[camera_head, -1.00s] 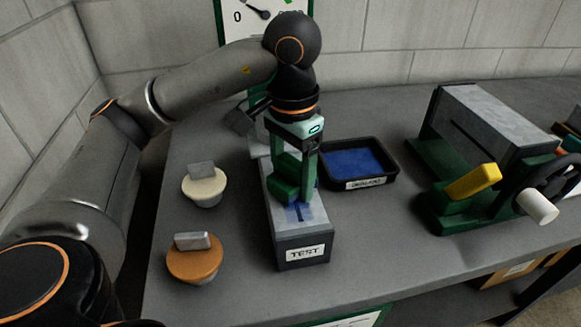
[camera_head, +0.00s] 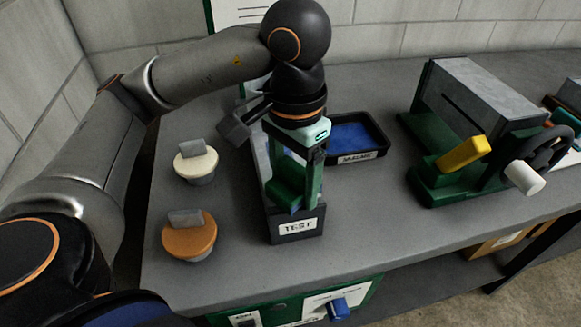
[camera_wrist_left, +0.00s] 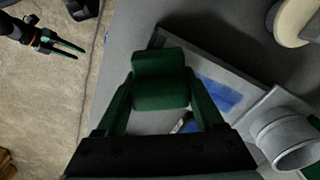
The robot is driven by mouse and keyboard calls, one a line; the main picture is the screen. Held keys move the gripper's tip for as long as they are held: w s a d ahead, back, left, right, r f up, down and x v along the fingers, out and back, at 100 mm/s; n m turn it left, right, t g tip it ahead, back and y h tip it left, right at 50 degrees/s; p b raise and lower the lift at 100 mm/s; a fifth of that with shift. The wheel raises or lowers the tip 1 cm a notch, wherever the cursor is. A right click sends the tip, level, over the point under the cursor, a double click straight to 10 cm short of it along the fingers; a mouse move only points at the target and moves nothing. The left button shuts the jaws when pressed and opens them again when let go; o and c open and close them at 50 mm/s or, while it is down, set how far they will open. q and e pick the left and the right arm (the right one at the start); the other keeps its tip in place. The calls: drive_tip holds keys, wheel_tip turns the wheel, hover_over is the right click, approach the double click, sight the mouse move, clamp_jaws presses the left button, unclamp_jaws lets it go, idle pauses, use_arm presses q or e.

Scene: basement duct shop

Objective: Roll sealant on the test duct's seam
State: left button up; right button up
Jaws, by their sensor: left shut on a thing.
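The test duct (camera_head: 298,234) is a grey box on the bench with a "TEST" label on its near end. My left gripper (camera_head: 293,188) is above its top, shut on a green roller-like piece (camera_head: 283,190). In the left wrist view the green piece (camera_wrist_left: 160,80) sits between my fingers, over or against the duct's top; I cannot tell whether it touches. A blue patch (camera_wrist_left: 220,95) shows on the duct's top there. The gripper hides most of the seam in the head view. My right gripper (camera_wrist_left: 68,47) shows in the wrist view, above the floor, open and empty.
A black tray (camera_head: 384,150) with blue contents stands right of the duct. A cream-topped pot (camera_head: 196,165) and an orange-topped pot (camera_head: 190,238) stand to the left. A green-based machine (camera_head: 440,190) with a yellow grip and handwheel is at the right. Bare bench lies between.

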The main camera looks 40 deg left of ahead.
sight(295, 168)
use_arm(q)
drive_tip(key=shift+s+d, duration=0.2)
drive_tip(key=shift+r, duration=0.3)
wheel_tip(295, 168, up, 6)
drive_tip(key=p, duration=0.5)
drive_tip(key=shift+f, duration=0.2)
drive_tip(key=shift+r+p, duration=1.25)
drive_tip(key=shift+r, duration=0.3)
drive_tip(key=shift+f, duration=0.1)
